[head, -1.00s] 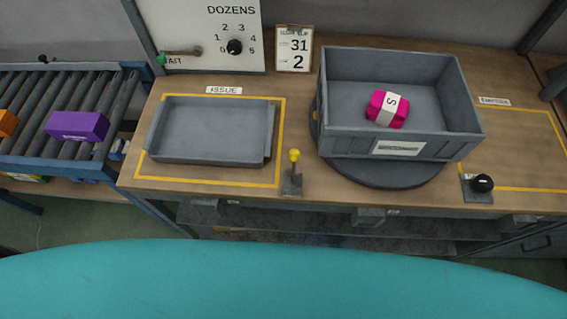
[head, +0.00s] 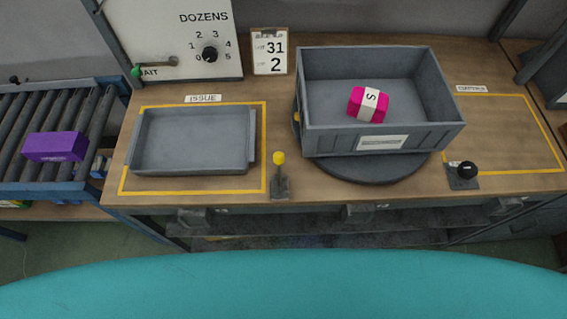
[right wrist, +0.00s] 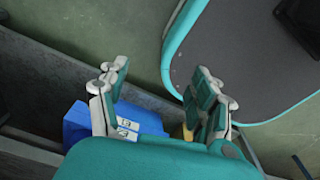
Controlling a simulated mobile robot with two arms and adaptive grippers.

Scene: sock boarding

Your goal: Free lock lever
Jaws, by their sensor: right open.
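A lever with a yellow knob (head: 279,160) stands upright on a small grey base at the table's front, between the issue tray and the turntable. A second lever with a black knob (head: 467,170) stands on a grey plate right of the turntable. I cannot tell which is the lock lever. The round dark turntable (head: 375,172) carries a grey crate (head: 450,137). My right gripper (right wrist: 158,95) shows only in the right wrist view, open and empty, away from both levers. My left gripper is not in view.
A grey tray (head: 190,169) sits in the yellow issue outline. A pink pack (head: 380,103) lies in the crate. A purple box (head: 56,147) is on the roller conveyor. In the right wrist view, a blue box (right wrist: 80,125) lies beyond my fingers.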

